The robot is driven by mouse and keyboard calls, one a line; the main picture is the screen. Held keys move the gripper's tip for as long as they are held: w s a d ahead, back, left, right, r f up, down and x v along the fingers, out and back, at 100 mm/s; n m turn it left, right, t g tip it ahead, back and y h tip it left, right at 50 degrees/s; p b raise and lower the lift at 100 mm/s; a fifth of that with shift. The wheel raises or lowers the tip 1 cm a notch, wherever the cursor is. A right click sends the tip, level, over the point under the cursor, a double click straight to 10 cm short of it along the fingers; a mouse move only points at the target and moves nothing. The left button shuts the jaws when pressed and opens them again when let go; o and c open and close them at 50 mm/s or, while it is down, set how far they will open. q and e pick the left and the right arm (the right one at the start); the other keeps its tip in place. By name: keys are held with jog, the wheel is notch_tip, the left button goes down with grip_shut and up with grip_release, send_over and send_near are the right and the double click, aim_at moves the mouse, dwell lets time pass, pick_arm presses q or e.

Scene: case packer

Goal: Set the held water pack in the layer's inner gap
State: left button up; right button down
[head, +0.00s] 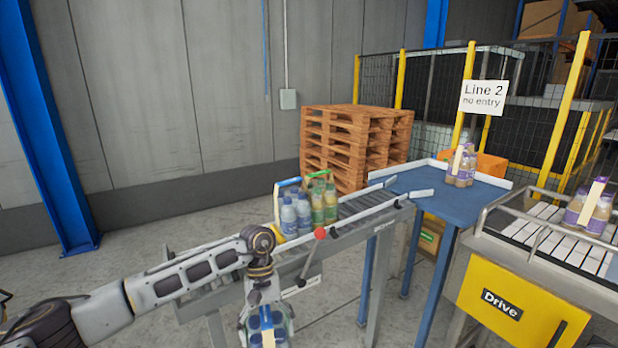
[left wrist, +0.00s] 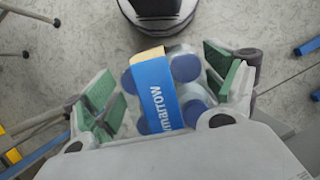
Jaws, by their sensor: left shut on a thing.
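My left gripper (head: 266,318) hangs low at the bottom of the head view, shut on a water pack (head: 268,335) of clear bottles with blue caps. In the left wrist view the pack (left wrist: 156,92), with a blue paper band, sits between the green finger pads (left wrist: 165,88). Below the pack there is bare grey floor in that view. The pack's lower part is cut off in the head view. No layer with an inner gap shows in either view. My right gripper is not in view.
Another blue-capped water pack (head: 288,215) and a green pack (head: 322,203) stand on the conveyor (head: 345,232). Another is on the slatted conveyor (head: 548,240) at right. Stacked pallets (head: 350,145) stand behind.

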pick_arm(q)
jog(key=s+f+m, duration=0.1)
jog(key=f, duration=0.1)
jog(key=s+a+f+m+y, duration=0.1)
jog(key=f+m, duration=0.1)
jog(key=f, duration=0.1)
jog(key=s+a+f+m, duration=0.1)
jog(key=f, duration=0.2)
jog(key=shift+s+a+m+y, duration=0.1)
jog(key=shift+a+m+y, duration=0.1)
jog(key=shift+m+y, duration=0.15)
jog(key=shift+a+f, duration=0.15)
jog(key=shift+f, duration=0.05)
jog(key=shift+a, duration=0.25)
jog(key=shift+c, duration=0.8)
jog(key=w+a+n, duration=0.1)
jog(key=a, duration=0.7)
jog(key=shift+a+f, duration=0.2)
jog(key=shift+f, duration=0.05)
jog(key=shift+a+n, duration=0.1)
jog(key=shift+n, duration=0.15)
